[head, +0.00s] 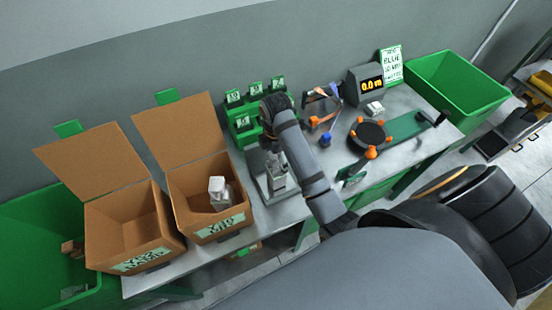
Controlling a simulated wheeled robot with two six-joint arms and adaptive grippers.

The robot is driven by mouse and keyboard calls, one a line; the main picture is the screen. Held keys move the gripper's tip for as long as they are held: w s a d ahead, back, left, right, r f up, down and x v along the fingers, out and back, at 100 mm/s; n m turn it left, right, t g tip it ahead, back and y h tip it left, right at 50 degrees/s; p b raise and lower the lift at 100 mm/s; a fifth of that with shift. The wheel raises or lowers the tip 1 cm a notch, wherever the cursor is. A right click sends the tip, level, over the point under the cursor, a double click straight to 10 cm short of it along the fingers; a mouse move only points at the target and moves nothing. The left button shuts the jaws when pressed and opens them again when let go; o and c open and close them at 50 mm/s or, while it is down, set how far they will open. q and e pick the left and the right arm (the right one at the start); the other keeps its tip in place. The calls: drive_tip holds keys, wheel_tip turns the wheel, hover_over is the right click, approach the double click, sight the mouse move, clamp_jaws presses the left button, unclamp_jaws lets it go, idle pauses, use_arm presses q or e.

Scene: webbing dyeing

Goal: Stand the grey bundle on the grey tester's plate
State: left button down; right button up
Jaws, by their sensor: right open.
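My right gripper (273,153) is open and points down in the middle of the bench, directly over a small grey device. This device looks like the grey tester (264,187), with a flat base at the bench's front edge. A light grey block (281,182), which may be the grey bundle, seems to stand upright on it, just below the fingers. The gripper and wrist partly hide both, so I cannot tell whether the fingers touch the block. Another pale grey block (218,190) stands in the right cardboard box. My left gripper is not in view.
Two open cardboard boxes, left (129,226) and right (190,213), stand left of the tester. A green labelled rack (241,120) is behind it. A display box (364,85), a round black reel (369,134) with orange knobs and a green bin (456,88) are to the right.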

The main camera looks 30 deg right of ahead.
wheel_tip(320, 180, up, 11)
drive_tip(key=p, duration=0.9)
drive_tip(key=shift+p, duration=0.4)
drive_tip(key=shift+f, duration=0.15)
